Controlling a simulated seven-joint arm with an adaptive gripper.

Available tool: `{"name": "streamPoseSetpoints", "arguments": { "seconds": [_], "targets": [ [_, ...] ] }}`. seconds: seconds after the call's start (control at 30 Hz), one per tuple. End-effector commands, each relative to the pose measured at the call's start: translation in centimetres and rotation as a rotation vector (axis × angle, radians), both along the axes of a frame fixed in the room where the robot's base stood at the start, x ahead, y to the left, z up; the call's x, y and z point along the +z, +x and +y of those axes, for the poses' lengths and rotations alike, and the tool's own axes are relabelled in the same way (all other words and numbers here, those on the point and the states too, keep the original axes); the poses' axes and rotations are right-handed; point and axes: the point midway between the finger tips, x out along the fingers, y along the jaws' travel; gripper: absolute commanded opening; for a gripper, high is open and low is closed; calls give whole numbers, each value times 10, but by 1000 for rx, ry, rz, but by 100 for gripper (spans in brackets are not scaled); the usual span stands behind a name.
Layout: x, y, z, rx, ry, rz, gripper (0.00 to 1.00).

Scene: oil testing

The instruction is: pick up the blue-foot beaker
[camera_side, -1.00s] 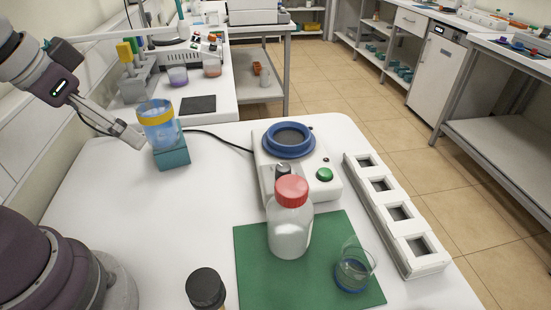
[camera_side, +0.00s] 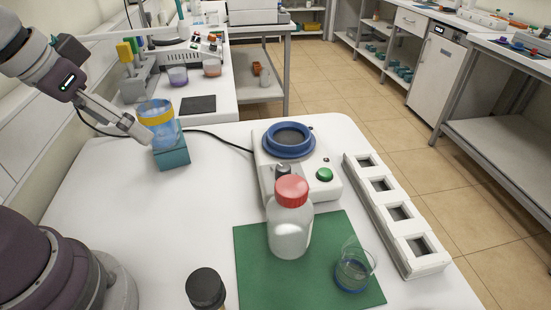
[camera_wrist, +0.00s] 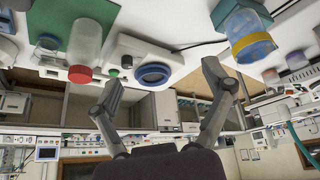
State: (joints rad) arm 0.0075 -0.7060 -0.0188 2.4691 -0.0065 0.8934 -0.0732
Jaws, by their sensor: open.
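The blue-foot beaker (camera_side: 354,268) is a clear glass with a blue base. It stands upright at the right of the green mat (camera_side: 253,285) in the side view and shows small at the left of the wrist view (camera_wrist: 47,46). My gripper (camera_side: 143,133) is far from it, at the left side of the table, close beside a yellow-banded beaker of blue liquid (camera_side: 157,121). Whether they touch is unclear. In the wrist view my fingers (camera_wrist: 162,80) are spread and empty, with the yellow-banded beaker (camera_wrist: 249,40) beyond the right finger.
The yellow-banded beaker stands on a teal block (camera_side: 172,158). A red-capped bottle (camera_side: 290,228) stands on the mat left of the blue-foot beaker. A blue-ringed device (camera_side: 297,165) and white slotted rack (camera_side: 391,211) stand behind. A black-capped bottle (camera_side: 206,287) is in front. The table's left middle is clear.

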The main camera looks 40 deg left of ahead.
Motion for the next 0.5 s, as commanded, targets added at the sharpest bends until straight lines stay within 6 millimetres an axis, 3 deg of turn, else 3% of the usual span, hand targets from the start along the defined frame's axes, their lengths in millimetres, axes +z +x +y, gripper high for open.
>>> {"name": "streamPoseSetpoints", "arguments": {
  "seconds": [0.17,0.33,0.5],
  "targets": [
    [-2,47,-38,337,-176,63,81],
    [-33,90,-121,803,-475,202,81],
    [-76,99,-205,1312,-717,441,81]
  ]
}}
